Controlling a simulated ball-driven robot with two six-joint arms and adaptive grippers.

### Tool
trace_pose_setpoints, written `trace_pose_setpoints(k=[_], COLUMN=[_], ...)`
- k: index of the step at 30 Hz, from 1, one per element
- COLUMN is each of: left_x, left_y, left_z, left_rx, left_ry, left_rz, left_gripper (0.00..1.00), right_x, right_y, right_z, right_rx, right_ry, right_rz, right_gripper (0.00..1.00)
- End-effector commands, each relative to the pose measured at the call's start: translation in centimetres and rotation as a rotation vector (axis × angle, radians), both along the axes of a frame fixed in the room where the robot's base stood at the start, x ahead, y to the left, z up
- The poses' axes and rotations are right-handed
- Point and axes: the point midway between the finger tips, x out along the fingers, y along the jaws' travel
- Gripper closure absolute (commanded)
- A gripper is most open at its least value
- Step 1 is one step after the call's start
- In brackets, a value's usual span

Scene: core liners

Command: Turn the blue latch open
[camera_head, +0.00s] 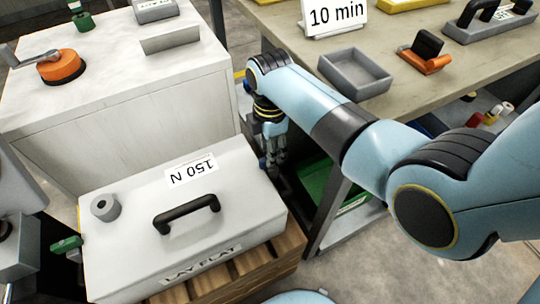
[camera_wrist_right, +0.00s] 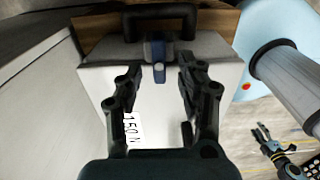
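The blue latch (camera_wrist_right: 158,50) shows in the right wrist view, just below a black handle, on the white case (camera_wrist_right: 92,78). My right gripper (camera_wrist_right: 173,72) is open, its two fingers apart with the latch between and just beyond their tips; I cannot tell whether they touch it. In the head view my right gripper (camera_head: 275,160) points down at the far right edge of the white case (camera_head: 130,215), where the latch is hard to make out. What looks like my left gripper (camera_wrist_right: 264,133) is small at the lower right of the wrist view, away from the case.
The case sits on a wooden pallet (camera_head: 240,272), close to a white cabinet (camera_head: 115,115). A workbench (camera_head: 440,75) with a grey tray (camera_head: 355,74) and a "10 min" sign (camera_head: 333,16) stands at the right. A green bin (camera_head: 316,186) is under the bench.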

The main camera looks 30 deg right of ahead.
Motion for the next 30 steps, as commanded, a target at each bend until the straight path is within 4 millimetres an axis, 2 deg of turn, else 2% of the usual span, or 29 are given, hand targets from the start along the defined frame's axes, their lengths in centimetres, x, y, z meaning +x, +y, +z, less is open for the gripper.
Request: trace_pose_setpoints(k=[1,6,16,25,30], left_x=[-0.3,-0.3,0.7,0.7,0.6], left_y=[0.2,0.2,0.0,-0.2,-0.2], left_z=[-0.6,-1.3,-1.3,-1.3,-1.4], left_rx=[0.002,0.002,0.001,-0.003,-0.003], left_ry=[0.005,0.006,-0.011,-0.01,-0.008], left_rz=[-0.001,0.0,-0.001,0.0,0.0], left_gripper=[0.6,0.6,0.6,0.6,0.6], right_x=[0.0,0.0,0.1,0.0,0.0], right_y=[0.0,0.0,0.0,0.0,0.0], right_z=[-1.2,-3.0,-3.4,-3.4,-3.4], right_rx=[0.0,0.0,0.0,0.0,0.0], right_ry=[0.002,0.001,-0.002,-0.001,-0.001], right_rz=[0.0,0.0,0.0,0.0,-0.001], right_gripper=[0.62,0.62,0.62,0.99,1.0])
